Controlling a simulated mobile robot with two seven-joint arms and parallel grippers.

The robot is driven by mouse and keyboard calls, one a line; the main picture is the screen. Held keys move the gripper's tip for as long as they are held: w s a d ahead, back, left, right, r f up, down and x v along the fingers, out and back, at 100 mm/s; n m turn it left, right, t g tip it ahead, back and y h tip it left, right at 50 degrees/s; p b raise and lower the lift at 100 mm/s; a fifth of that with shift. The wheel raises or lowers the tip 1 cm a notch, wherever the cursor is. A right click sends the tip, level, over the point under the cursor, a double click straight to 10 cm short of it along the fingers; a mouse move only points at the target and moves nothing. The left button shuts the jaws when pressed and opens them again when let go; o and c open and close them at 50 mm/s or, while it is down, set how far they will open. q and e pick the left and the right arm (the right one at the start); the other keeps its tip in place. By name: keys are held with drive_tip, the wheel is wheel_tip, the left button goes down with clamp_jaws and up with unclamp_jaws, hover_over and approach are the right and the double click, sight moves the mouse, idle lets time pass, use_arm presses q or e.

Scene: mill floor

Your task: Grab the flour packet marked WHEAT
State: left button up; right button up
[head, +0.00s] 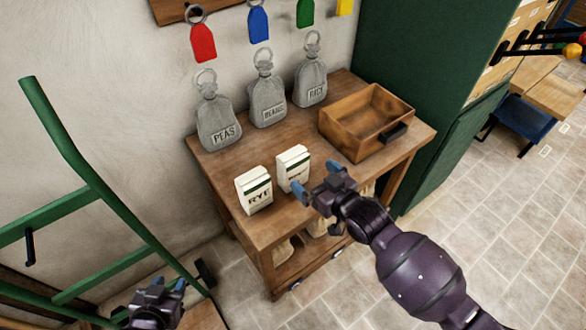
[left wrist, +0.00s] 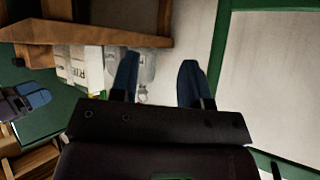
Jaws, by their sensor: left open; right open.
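Two white flour packets with dark green bands stand upright on the wooden table (head: 232,143). The nearer left packet (head: 253,190) is marked RYE. The other packet (head: 292,164) is just right of and behind it; its small label is too blurred to read. My right gripper (head: 317,180) is open and empty, its fingertips close to the right side of that second packet; contact cannot be told. My left gripper (head: 169,284) is open and empty, low at the bottom left, away from the table. Its fingers (left wrist: 159,80) show apart in the left wrist view.
Grey sacks marked PEAS (head: 219,125), BEANS (head: 267,95) and one blurred (head: 311,82) stand along the wall. An open wooden box (head: 350,138) sits at the table's right. A green hand truck (head: 112,203) stands at left. A green cabinet (head: 420,70) is behind right.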

sight(294, 156)
drive_tip(key=x, duration=0.4)
drive_tip(key=shift+w+a+f+b, duration=0.1)
drive_tip(key=shift+w+b, duration=0.1)
drive_tip(key=shift+b, duration=0.1)
drive_tip(key=shift+r+b+x, duration=0.2)
drive_tip(key=shift+b+x, duration=0.15)
drive_tip(key=shift+x, duration=2.4)
drive_tip(key=shift+w, duration=0.1)
drive_tip(key=c, duration=1.2)
drive_tip(key=shift+c, duration=0.6)
drive_tip(key=shift+r, duration=0.2)
